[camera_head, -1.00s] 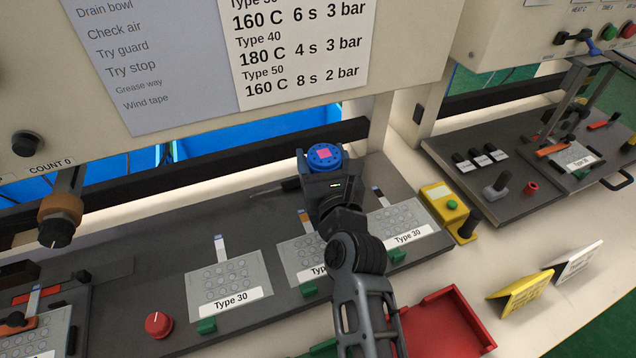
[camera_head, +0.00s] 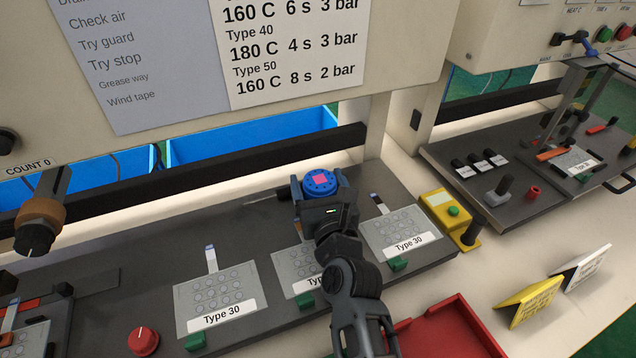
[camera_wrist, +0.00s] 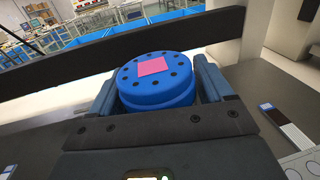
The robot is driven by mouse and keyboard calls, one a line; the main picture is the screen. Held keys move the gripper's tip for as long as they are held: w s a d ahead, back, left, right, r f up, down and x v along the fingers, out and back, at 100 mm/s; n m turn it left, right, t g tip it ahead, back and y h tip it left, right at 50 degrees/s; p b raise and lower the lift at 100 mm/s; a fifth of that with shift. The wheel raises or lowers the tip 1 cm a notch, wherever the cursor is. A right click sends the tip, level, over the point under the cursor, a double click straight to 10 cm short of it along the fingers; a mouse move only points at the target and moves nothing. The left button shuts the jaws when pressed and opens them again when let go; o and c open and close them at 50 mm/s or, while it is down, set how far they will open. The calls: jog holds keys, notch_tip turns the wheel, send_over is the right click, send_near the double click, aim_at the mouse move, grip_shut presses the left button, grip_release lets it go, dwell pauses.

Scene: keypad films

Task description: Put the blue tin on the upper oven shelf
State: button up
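The blue tin (camera_head: 321,182) is round, with dark holes around its top and a pink square in the middle. My gripper (camera_head: 320,190) has a finger on each side of it, above the dark bench plate. In the wrist view the tin (camera_wrist: 158,82) sits upright between the two blue-grey fingers (camera_wrist: 160,92), which appear closed against its sides. Its underside is hidden by my gripper. No oven or oven shelf can be made out in these frames.
A black bar (camera_head: 180,173) runs behind my gripper, with blue bins (camera_head: 250,135) beyond it. Type 30 keypad films (camera_head: 221,292) lie on the dark plate (camera_head: 130,340). A yellow box (camera_head: 447,212) stands to the right and a red tray (camera_head: 450,330) in front.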

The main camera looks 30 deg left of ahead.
jog(key=shift+o, duration=1.1)
jog(key=shift+r, duration=0.15)
